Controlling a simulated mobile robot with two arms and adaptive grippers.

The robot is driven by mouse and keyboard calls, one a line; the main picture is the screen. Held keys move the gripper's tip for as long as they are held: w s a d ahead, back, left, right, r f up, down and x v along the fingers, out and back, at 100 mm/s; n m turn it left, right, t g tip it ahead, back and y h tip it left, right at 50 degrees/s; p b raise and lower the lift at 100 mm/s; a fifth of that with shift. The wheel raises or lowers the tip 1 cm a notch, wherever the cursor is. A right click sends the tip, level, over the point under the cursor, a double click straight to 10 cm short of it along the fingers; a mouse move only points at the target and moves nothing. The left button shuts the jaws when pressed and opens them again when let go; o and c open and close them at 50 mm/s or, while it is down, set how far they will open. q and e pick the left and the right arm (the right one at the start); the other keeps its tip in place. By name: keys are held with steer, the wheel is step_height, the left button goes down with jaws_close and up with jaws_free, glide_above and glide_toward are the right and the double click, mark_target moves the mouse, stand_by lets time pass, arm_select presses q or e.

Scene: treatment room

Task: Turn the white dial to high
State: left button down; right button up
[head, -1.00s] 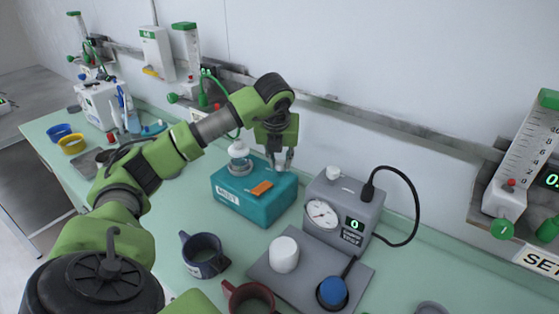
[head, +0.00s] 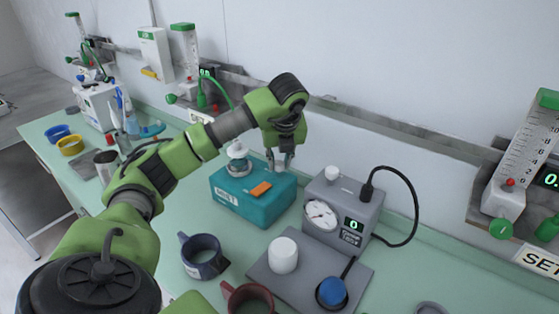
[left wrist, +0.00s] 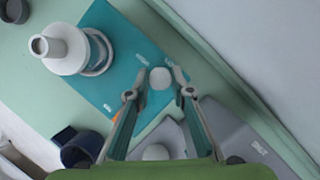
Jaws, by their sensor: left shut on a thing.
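The teal box (head: 237,208) labelled MIST stands on the bench and carries an orange switch (head: 261,189) and a white-capped fitting (head: 237,160). The white dial is a small round knob on the box's top, at its back right corner; it shows in the left wrist view (left wrist: 160,78) between the fingertips. My left gripper (head: 279,162) points down over that corner and is shut on the dial, one finger on each side; it also shows in the left wrist view (left wrist: 160,90). The fingers partly hide the dial in the head view. The right gripper is not in view.
A grey unit (head: 344,208) with a gauge and a display reading 0 stands right of the box, its black cable looping rightward. The wall is close behind.

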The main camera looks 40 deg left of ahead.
arm_select(q)
steer(key=c, duration=1.8)
jaws_free()
steer(key=v, duration=1.2)
steer(key=shift+d, duration=0.1)
steer(key=shift+f, duration=0.1)
